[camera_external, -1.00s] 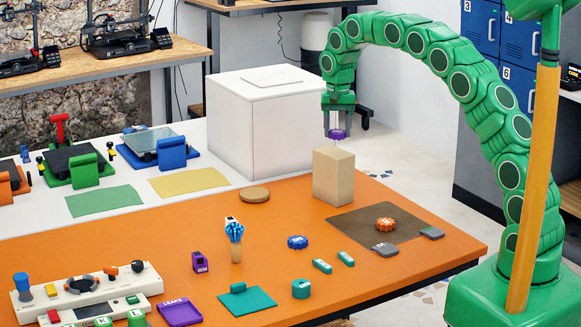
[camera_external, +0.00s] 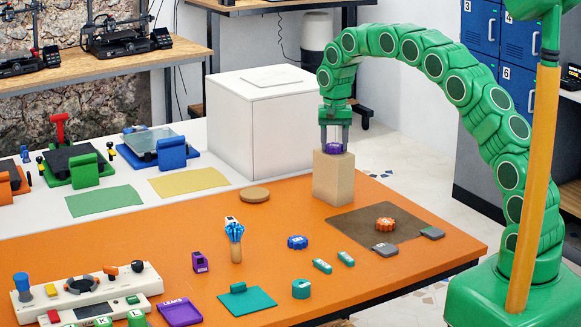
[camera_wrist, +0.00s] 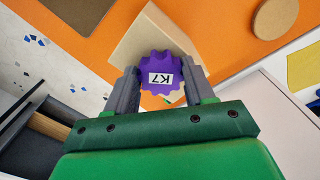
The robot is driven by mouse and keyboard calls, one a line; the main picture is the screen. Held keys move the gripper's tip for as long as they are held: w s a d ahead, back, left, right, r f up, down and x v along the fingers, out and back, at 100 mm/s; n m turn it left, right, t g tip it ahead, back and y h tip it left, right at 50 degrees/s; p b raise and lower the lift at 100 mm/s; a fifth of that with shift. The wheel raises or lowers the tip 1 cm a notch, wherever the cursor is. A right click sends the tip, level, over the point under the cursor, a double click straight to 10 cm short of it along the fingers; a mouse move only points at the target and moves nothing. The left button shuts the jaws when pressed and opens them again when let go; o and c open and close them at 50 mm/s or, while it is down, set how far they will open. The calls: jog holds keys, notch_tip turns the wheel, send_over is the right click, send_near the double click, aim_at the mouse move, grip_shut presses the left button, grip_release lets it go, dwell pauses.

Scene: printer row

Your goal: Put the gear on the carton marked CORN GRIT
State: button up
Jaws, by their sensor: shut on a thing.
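A purple gear (camera_external: 334,148) is between the fingers of my gripper (camera_external: 335,146), which is shut on it. In the wrist view the gear (camera_wrist: 158,68) shows a white label reading K7, with my gripper's grey fingers (camera_wrist: 160,84) on both sides. A plain tan carton (camera_external: 333,180) stands upright on the orange table, directly under the gear. The carton also shows behind the gear in the wrist view (camera_wrist: 140,38). The gear is at the carton's top face; I cannot tell whether it touches. No marking is readable on the carton's visible sides.
A large white box (camera_external: 262,125) stands left of the carton. A brown mat (camera_external: 350,222) in front holds an orange gear (camera_external: 385,224). A blue gear (camera_external: 297,242) and a round wooden disc (camera_external: 255,195) lie on the orange table (camera_external: 200,226).

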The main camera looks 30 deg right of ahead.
aim_at(334, 146)
jog(key=shift+f, duration=0.1)
jog(key=o, duration=1)
notch_tip(334, 146, up, 12)
